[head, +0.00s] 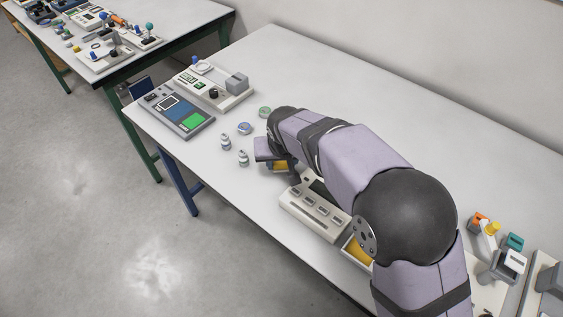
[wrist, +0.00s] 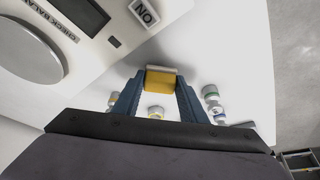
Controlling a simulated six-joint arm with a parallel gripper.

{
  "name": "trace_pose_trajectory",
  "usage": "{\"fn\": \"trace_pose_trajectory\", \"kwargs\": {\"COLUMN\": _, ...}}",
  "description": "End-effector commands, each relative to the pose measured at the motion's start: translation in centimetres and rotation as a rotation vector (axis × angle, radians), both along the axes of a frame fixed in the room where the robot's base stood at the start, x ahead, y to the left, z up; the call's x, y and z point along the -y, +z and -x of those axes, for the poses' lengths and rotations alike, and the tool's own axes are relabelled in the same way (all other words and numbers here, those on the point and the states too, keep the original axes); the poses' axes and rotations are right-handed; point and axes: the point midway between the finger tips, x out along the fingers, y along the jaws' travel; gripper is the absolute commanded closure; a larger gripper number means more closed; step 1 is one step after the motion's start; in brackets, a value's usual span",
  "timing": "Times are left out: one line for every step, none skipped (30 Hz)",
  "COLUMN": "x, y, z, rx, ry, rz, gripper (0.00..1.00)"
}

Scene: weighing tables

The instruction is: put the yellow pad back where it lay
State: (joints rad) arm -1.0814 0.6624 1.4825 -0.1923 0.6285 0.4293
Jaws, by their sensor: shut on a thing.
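The yellow pad (wrist: 160,82) is between the two blue fingers of my gripper (wrist: 159,86) in the wrist view, with a pale strip along its far edge. My gripper is shut on it. In the head view a small patch of the yellow pad (head: 281,166) shows below my wrist, beside the left end of the pale balance (head: 314,211); most of my gripper is hidden there by my arm. I cannot tell whether the pad touches the table. In the wrist view the balance (wrist: 111,61) is at the left, with its round pan and dark display.
Small jars (head: 243,158) stand left of my gripper, with round lidded containers (head: 244,128) behind. A grey meter (head: 176,110) and another device (head: 213,90) stand at the table's left end. A yellow-filled tray (head: 357,250) is right of the balance. The table's back is clear.

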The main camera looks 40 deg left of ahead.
Motion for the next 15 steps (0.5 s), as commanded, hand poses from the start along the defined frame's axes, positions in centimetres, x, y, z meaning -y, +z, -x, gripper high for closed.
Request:
{"fn": "trace_pose_trajectory", "kwargs": {"x": 0.02, "y": -0.42, "z": 0.01, "rx": -0.001, "ry": 0.0, "rz": 0.001, "gripper": 0.83}}
{"fn": "trace_pose_trajectory", "kwargs": {"x": 0.02, "y": -0.57, "z": 0.02, "rx": 0.0, "ry": 0.0, "rz": 0.0, "gripper": 0.83}}
{"fn": "trace_pose_trajectory", "kwargs": {"x": 0.01, "y": -0.71, "z": 0.01, "rx": 0.0, "ry": -0.001, "rz": 0.0, "gripper": 0.83}}
{"fn": "trace_pose_trajectory", "kwargs": {"x": 0.01, "y": -0.77, "z": 0.02, "rx": -0.001, "ry": -0.001, "rz": -0.001, "gripper": 0.83}}
{"fn": "trace_pose_trajectory", "kwargs": {"x": 0.0, "y": -0.78, "z": 0.01, "rx": 0.0, "ry": -0.001, "rz": -0.002, "gripper": 0.83}}
{"fn": "trace_pose_trajectory", "kwargs": {"x": 0.0, "y": -0.78, "z": 0.01, "rx": 0.0, "ry": -0.001, "rz": -0.002, "gripper": 0.83}}
{"fn": "trace_pose_trajectory", "kwargs": {"x": 0.0, "y": -0.78, "z": 0.01, "rx": 0.0, "ry": -0.001, "rz": -0.002, "gripper": 0.83}}
{"fn": "trace_pose_trajectory", "kwargs": {"x": 0.0, "y": -0.78, "z": 0.01, "rx": 0.0, "ry": -0.001, "rz": -0.002, "gripper": 0.83}}
{"fn": "trace_pose_trajectory", "kwargs": {"x": 0.0, "y": -0.77, "z": 0.01, "rx": 0.0, "ry": -0.001, "rz": -0.002, "gripper": 0.83}}
{"fn": "trace_pose_trajectory", "kwargs": {"x": 0.0, "y": -0.77, "z": 0.01, "rx": 0.0, "ry": -0.001, "rz": -0.002, "gripper": 0.83}}
{"fn": "trace_pose_trajectory", "kwargs": {"x": 0.0, "y": -0.79, "z": 0.01, "rx": 0.0, "ry": -0.001, "rz": -0.002, "gripper": 0.83}}
{"fn": "trace_pose_trajectory", "kwargs": {"x": 0.0, "y": -0.86, "z": 0.01, "rx": 0.0, "ry": -0.001, "rz": -0.002, "gripper": 0.83}}
{"fn": "trace_pose_trajectory", "kwargs": {"x": 0.0, "y": -0.93, "z": 0.01, "rx": 0.0, "ry": -0.001, "rz": -0.002, "gripper": 0.83}}
{"fn": "trace_pose_trajectory", "kwargs": {"x": 0.0, "y": -1.03, "z": 0.01, "rx": 0.0, "ry": -0.001, "rz": -0.002, "gripper": 0.83}}
{"fn": "trace_pose_trajectory", "kwargs": {"x": 0.0, "y": -1.16, "z": 0.01, "rx": 0.0, "ry": -0.001, "rz": -0.002, "gripper": 0.83}}
